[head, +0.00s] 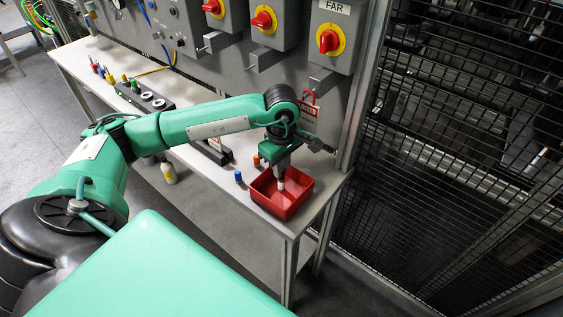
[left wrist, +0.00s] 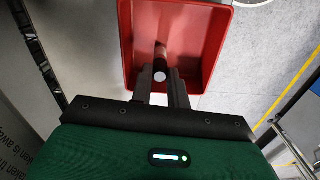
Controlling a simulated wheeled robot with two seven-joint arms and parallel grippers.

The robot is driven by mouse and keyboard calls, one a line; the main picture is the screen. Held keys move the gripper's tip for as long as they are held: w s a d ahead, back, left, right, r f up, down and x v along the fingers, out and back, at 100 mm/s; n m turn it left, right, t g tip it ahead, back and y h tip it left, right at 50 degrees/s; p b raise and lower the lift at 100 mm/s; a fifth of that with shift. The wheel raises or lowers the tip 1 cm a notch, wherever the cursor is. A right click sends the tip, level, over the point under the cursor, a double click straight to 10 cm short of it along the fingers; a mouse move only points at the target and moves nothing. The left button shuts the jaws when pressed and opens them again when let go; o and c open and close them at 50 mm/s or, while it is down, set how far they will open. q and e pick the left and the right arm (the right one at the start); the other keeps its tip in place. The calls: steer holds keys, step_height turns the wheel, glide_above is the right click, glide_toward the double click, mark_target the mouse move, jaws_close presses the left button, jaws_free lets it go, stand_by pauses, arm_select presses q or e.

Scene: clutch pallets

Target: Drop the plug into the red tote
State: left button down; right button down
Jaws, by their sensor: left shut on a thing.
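The red tote (head: 295,203) stands on the right front corner of the grey bench, and its open inside fills the top of the left wrist view (left wrist: 196,75). My left gripper (head: 282,174) points down over the tote and is shut on a small plug (head: 281,185). The plug shows a pale end in the head view. In the left wrist view the plug (left wrist: 159,75) sits between the fingers, its round white end facing the camera, with the tote's inside behind it. I cannot tell its exact height above the floor of the tote. My right gripper is not in view.
A blue plug (head: 238,177) and an orange plug (head: 256,160) stand on the bench left of the tote. A black block (head: 213,152) lies farther left. A grey panel with red-and-yellow switches (head: 329,41) rises behind, and a mesh fence (head: 450,150) stands right.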

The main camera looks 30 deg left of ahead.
arm_select(q)
steer(key=c, duration=1.3)
jaws_free()
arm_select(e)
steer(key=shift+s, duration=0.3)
arm_select(q)
steer(key=shift+w+r, duration=0.15)
steer(key=shift+r, duration=0.45)
step_height(320, 180, up, 5)
steer(key=shift+r+b, duration=0.1)
steer(key=shift+b, duration=0.9)
steer(key=shift+r, duration=0.6)
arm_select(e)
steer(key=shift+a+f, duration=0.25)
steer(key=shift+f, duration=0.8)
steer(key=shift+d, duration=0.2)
